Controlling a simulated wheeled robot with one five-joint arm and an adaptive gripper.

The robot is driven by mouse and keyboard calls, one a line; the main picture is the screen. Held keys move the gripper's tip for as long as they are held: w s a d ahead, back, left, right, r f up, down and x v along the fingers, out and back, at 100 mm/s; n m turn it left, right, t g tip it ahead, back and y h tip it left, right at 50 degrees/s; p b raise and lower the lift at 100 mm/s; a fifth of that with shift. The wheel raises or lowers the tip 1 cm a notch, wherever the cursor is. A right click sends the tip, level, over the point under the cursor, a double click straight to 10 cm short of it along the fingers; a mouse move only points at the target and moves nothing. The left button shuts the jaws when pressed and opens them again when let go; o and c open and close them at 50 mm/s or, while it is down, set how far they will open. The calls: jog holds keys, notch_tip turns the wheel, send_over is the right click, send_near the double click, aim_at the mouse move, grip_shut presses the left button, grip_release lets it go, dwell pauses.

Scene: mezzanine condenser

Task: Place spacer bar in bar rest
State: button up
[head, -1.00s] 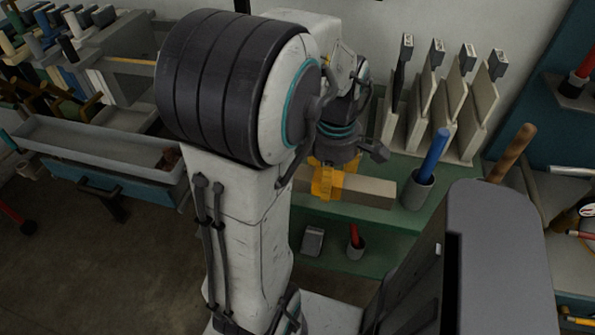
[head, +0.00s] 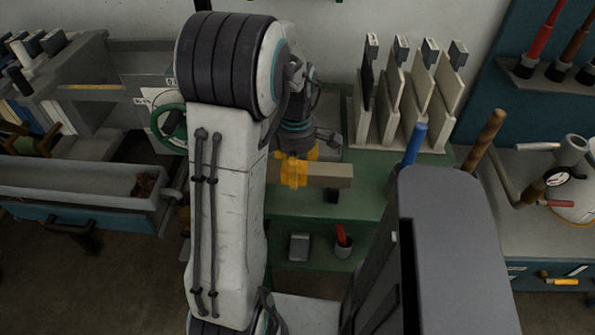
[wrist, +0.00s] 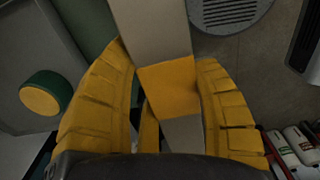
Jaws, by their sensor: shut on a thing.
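The spacer bar (head: 325,173) is a long beige bar with square edges. My gripper (head: 295,172) has yellow fingers and is shut around it. In the head view the bar's right part sticks out over the green bench and looks roughly level; its left end is hidden behind my arm. In the wrist view the bar (wrist: 152,28) runs between the fingers, with a yellow section at the grip. A small dark block (head: 332,196) shows just below the bar; I cannot tell whether they touch. I cannot clearly make out the bar rest.
The green bench (head: 372,205) has a rack of upright plates (head: 410,95) at its back. A blue-handled tool (head: 415,143) stands right of the bar. A lower shelf holds a cup with a red tool (head: 342,245). A grey tray (head: 85,182) stands at left.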

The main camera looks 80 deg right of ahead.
jog(key=shift+d+f, duration=0.35)
jog(key=shift+d, duration=0.35)
jog(key=shift+d+f, duration=0.4)
jog(key=shift+d, duration=0.25)
jog(key=shift+d+f, duration=0.35)
jog(key=shift+d, duration=0.35)
jog(key=shift+f+p, duration=0.4)
jog(key=shift+f, duration=1.6)
jog(key=shift+f, duration=0.2)
jog(key=o, duration=1.2)
jog(key=shift+a, duration=0.1)
jog(key=shift+o, duration=0.2)
jog(key=shift+r, duration=0.1)
notch_tip(320, 180, up, 12)
